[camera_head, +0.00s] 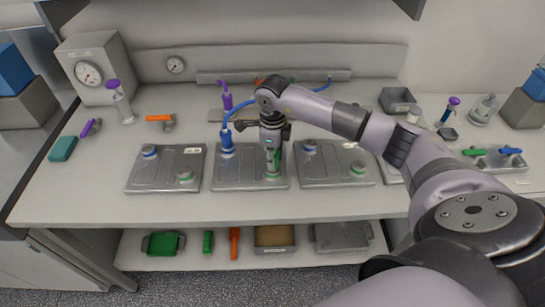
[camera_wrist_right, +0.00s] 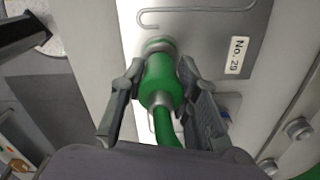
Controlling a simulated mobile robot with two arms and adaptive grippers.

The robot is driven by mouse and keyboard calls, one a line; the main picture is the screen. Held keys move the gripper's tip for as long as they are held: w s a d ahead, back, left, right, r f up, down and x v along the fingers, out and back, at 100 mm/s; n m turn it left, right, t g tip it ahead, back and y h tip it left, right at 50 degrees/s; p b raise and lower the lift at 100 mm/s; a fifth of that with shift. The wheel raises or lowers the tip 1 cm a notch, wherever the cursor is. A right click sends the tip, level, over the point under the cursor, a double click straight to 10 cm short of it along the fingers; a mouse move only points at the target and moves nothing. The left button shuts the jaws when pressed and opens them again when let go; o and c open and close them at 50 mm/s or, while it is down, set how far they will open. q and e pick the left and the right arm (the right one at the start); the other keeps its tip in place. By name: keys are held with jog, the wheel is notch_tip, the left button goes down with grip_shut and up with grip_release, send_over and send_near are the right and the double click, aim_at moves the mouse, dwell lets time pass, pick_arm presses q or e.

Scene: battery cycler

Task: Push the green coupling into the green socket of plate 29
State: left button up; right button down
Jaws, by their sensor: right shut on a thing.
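Plate 29 (camera_head: 240,178) is the grey plate in the middle of the bench; its "No. 29" label (camera_wrist_right: 237,55) shows in the right wrist view. My right gripper (camera_head: 272,158) points down over the plate's front right corner. It is shut on the green coupling (camera_wrist_right: 162,82), with one finger on each side. The green socket (camera_wrist_right: 158,46) lies straight ahead of the coupling's nose, lined up with it or nearly so. Whether the coupling is seated cannot be told. In the head view the gripper mostly hides the coupling. My left gripper is not in view.
A blue coupling (camera_head: 226,139) with a blue hose stands at plate 29's back left. Similar plates lie to the left (camera_head: 165,172) and right (camera_head: 335,168). A purple coupling (camera_head: 227,98) stands behind. A shelf below holds a green tray (camera_head: 163,243). The bench front is clear.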

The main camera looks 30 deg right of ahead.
jog(key=shift+f+b, duration=0.45)
jog(key=shift+f, duration=0.1)
jog(key=c, duration=1.1)
grip_release()
jog(key=o, duration=0.4)
jog(key=shift+c, duration=0.2)
jog(key=shift+r, duration=0.1)
notch_tip(320, 180, up, 12)
jog(key=shift+f, duration=0.1)
